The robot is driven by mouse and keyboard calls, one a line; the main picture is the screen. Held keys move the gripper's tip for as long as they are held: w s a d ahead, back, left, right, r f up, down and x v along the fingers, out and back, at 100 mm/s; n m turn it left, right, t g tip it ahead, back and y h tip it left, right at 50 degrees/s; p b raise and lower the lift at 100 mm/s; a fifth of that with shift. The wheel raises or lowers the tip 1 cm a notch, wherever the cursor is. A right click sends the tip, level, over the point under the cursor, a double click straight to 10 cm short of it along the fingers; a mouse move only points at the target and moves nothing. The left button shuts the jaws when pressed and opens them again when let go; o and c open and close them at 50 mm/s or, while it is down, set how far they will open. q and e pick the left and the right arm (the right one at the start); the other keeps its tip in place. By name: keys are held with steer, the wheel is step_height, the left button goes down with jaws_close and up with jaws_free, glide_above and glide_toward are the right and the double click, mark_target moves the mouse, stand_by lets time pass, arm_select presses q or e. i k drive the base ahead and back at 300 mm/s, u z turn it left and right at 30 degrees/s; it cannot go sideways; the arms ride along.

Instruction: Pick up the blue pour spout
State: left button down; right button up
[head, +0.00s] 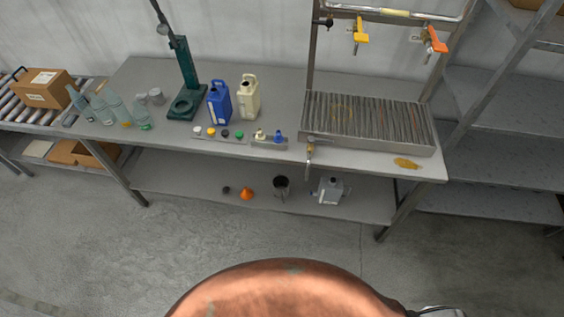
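The blue pour spout (278,136) is small and stands near the front edge of the workbench (215,152). It is at the right end of a row of small items, close to the grated drip tray. A cream spout-like piece (261,134) is just left of it. The blue spout is too small to make out its shape well. Neither of my grippers is in view, and nothing touches the spout.
A blue jug (219,103), a cream jug (249,98) and a green stand (186,80) are behind the row. The grated tray (367,120) is to the right. A copper-coloured rounded surface (285,290) fills the bottom foreground. Open floor lies before the bench.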

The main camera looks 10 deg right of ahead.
mark_target(277, 139)
steer(key=z, duration=0.1)
steer(key=k, duration=0.45)
steer(key=u, duration=1.3)
steer(key=i, duration=1.25)
steer(key=z, duration=0.25)
